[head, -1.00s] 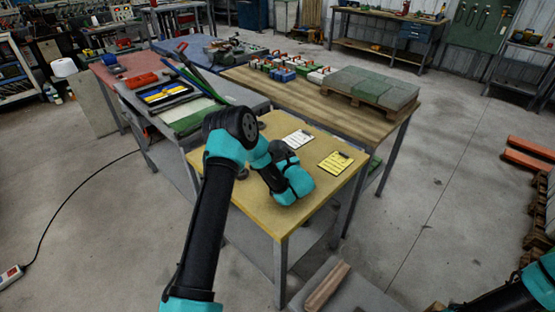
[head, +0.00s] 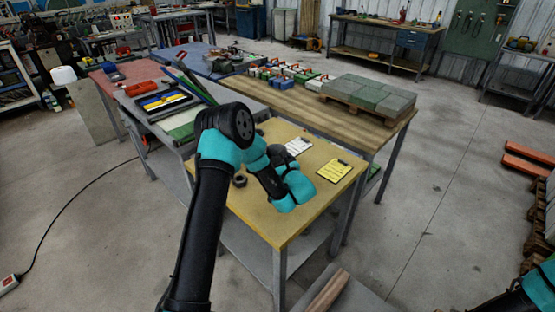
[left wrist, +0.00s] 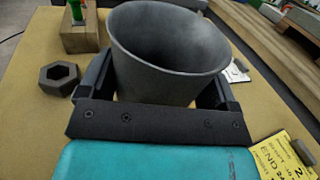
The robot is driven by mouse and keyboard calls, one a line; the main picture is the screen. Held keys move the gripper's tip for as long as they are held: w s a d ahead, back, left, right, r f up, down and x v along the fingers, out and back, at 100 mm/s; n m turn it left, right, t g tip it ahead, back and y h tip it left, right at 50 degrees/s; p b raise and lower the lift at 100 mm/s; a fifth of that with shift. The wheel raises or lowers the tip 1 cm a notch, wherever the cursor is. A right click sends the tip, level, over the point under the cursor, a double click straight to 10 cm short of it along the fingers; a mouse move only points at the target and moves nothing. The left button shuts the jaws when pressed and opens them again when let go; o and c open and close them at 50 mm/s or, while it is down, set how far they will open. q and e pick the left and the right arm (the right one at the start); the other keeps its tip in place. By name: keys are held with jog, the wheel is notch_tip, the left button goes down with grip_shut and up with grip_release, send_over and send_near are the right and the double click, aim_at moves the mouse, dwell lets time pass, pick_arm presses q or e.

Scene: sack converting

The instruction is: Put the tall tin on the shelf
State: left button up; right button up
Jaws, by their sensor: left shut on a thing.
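A wide-mouthed, tapered grey tin (left wrist: 165,65) stands between the fingers of my left gripper in the left wrist view. My left gripper (head: 281,155) is shut on it, over the yellow tabletop (head: 274,228). The tin looks empty inside, and its base is hidden, so I cannot tell whether it touches the table. In the head view my own arm and hand mostly hide it. A grey lower shelf (head: 250,240) runs under the yellow table. Only a piece of my right arm shows at the lower right; its gripper is out of view.
A dark hex nut (head: 240,181) and a wooden block (left wrist: 85,36) with a green thing in it are left of the tin. A yellow clipboard (head: 333,170) and a white clipboard (head: 298,146) lie to the right. A wooden bench (head: 300,100) stands behind.

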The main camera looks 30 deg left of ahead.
pick_arm(q)
jog(key=s+d+r, duration=0.1)
jog(key=s+d, duration=0.5)
jog(key=s, duration=0.5)
jog(key=shift+d, duration=0.35)
jog(key=shift+s+r, duration=0.1)
